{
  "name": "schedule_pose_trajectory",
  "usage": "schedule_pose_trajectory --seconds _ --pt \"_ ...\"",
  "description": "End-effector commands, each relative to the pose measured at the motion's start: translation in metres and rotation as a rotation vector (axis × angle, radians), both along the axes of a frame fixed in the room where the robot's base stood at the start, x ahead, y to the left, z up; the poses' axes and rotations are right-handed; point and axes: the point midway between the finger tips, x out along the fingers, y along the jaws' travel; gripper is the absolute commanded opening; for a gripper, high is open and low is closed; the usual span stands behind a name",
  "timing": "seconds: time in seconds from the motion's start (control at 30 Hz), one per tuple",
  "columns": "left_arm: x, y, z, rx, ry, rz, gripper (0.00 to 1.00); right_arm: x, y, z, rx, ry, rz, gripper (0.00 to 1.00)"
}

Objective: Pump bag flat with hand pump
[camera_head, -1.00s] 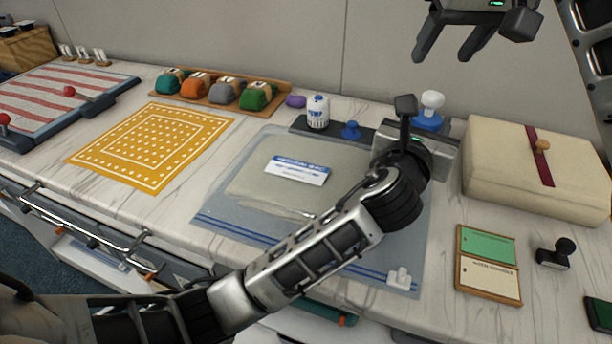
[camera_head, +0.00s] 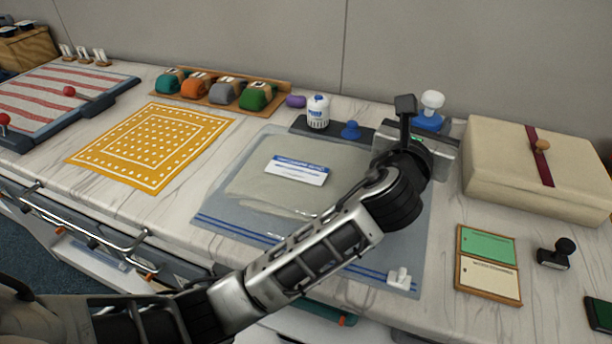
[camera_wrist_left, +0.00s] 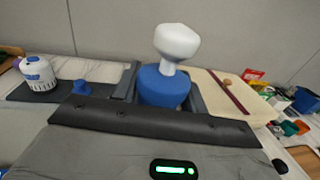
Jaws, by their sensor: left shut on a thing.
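The hand pump (camera_head: 432,101) has a blue body and a white knob, and stands at the back of the counter. My left gripper (camera_head: 425,133) is shut on it. In the left wrist view the pump (camera_wrist_left: 163,88) is upright between the dark fingers, its white knob free above them. The clear bag (camera_head: 245,205) with blue stripes along its front edge lies on the counter, with pale grey, wrinkled contents and a label (camera_head: 297,170). My left forearm hides its right part. A white clip (camera_head: 400,278) sits at its front right corner. My right gripper is out of view.
Behind the bag, a white canister (camera_head: 318,112) and a blue knob (camera_head: 351,130) stand on a dark strip. A cream padded case (camera_head: 520,185) lies right of the pump. A card board (camera_head: 488,265) and black stamp (camera_head: 556,253) are at front right, a yellow cloth (camera_head: 155,145) at left.

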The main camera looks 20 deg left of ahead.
Motion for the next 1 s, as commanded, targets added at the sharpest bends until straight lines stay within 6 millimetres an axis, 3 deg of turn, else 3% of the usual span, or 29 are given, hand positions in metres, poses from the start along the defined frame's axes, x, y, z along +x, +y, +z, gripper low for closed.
schedule_pose_trajectory --seconds 0.07,0.1,0.17,0.57,0.67,1.0 --pt "0.000 0.000 -0.002 0.001 0.003 0.000 0.12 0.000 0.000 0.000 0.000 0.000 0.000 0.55" --pt "0.000 0.000 -0.001 0.001 0.003 0.000 0.54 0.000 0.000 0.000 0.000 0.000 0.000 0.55" --pt "0.000 0.000 -0.001 0.001 0.003 0.000 0.68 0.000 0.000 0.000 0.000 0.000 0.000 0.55" --pt "-0.008 0.001 0.000 0.000 0.000 -0.001 0.68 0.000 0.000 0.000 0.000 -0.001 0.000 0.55" --pt "-0.024 0.004 -0.001 0.000 0.001 -0.001 0.68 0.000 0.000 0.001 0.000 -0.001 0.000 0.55" --pt "-0.105 0.016 -0.001 0.000 0.004 -0.002 0.68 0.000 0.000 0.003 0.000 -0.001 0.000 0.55"
